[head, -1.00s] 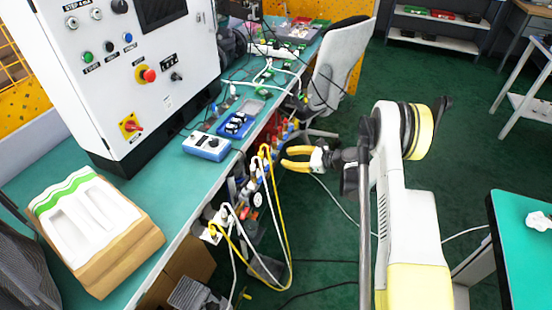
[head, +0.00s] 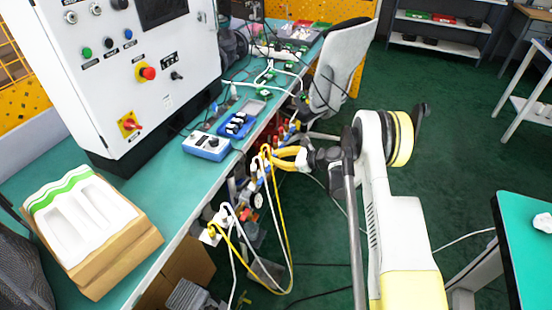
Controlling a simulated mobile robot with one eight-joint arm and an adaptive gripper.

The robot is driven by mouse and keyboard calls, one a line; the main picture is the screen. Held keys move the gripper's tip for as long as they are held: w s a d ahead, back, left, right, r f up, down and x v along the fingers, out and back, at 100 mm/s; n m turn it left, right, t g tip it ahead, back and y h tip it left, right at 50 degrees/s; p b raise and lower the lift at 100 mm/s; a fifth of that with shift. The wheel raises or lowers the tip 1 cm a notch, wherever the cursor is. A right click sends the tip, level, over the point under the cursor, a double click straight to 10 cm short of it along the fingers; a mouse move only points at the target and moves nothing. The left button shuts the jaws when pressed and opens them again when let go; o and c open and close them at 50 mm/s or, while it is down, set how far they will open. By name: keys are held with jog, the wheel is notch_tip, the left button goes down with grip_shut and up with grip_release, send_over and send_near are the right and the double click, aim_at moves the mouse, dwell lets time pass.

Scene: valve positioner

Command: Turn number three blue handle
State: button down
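My gripper (head: 285,158), with yellow fingers, is at the row of valves along the table's front edge in the head view. Its fingertips overlap the row in the picture, beside the looping yellow hose. I cannot tell whether they touch a handle or how wide the gap between them is. Small blue parts (head: 253,167) show in the row just left of the fingertips, and red and blue parts show behind the gripper. They are too small for me to tell which is the number three blue handle. The fingers and hoses partly hide the row.
Yellow and white hoses (head: 288,235) hang in loops below the valves. A white control cabinet (head: 150,75), a blue meter box (head: 206,145) and a cardboard tray (head: 125,250) stand on the green bench. A grey chair (head: 340,70) stands behind my arm.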

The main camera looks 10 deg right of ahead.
jog(key=shift+n+t+h, duration=0.3)
jog(key=shift+n+t, duration=0.4)
jog(key=shift+n, duration=0.4)
jog(key=c, duration=1.5)
grip_release()
jog(key=shift+c, duration=0.2)
jog(key=v, duration=1.2)
